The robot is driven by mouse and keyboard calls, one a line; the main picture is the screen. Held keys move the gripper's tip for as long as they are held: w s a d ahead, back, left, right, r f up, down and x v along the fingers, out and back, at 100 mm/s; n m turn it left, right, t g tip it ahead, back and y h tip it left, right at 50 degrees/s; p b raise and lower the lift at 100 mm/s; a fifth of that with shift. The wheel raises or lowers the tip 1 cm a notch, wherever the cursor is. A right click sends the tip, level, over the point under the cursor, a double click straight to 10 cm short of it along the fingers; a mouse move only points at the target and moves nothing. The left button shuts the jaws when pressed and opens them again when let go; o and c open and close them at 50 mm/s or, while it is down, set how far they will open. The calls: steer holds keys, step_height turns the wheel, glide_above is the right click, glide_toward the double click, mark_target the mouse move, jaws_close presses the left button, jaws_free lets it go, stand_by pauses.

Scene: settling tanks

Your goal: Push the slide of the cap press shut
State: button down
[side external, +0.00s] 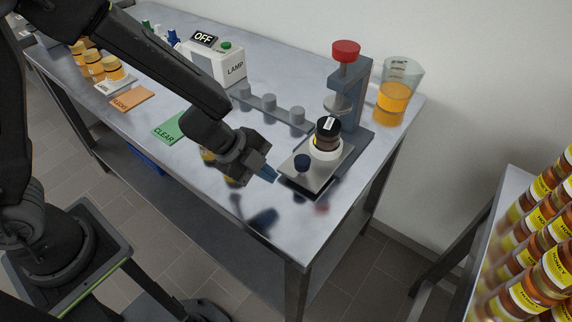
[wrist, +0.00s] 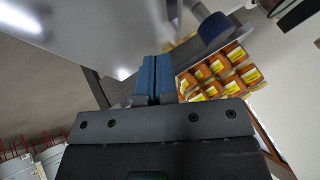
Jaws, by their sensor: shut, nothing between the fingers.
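The cap press (side external: 360,95) stands at the right end of the table, with a grey frame and a red knob on top. Its light slide (side external: 325,172) sticks out at the front, with a dark blue knob (side external: 302,162) near its outer edge. A dark-lidded jar (side external: 327,132) stands in a white holder on the slide, in front of the round press head (side external: 337,104). My gripper (side external: 268,174) is shut and empty, left of the slide and apart from it. Its blue fingers (wrist: 153,80) are together in the wrist view, where a dark blue knob (wrist: 215,30) shows beyond them.
A beaker of orange liquid (side external: 394,95) stands right of the press. A grey rail with pegs (side external: 268,104) lies behind my gripper. The lamp box (side external: 222,65), green CLEAR card (side external: 170,128) and orange card (side external: 131,99) are farther left. Stacked honey jars (side external: 535,255) stand at right.

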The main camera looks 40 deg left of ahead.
mark_target(299, 156)
steer(key=w, duration=0.1)
steer(key=w+d+f, duration=0.1)
steer(key=shift+w+d+f, duration=0.1)
steer(key=shift+w+d, duration=0.05)
steer(key=shift+w, duration=0.2)
steer(key=shift+w+d, duration=0.2)
steer(key=shift+w, duration=0.7)
steer(key=shift+w, duration=2.1)
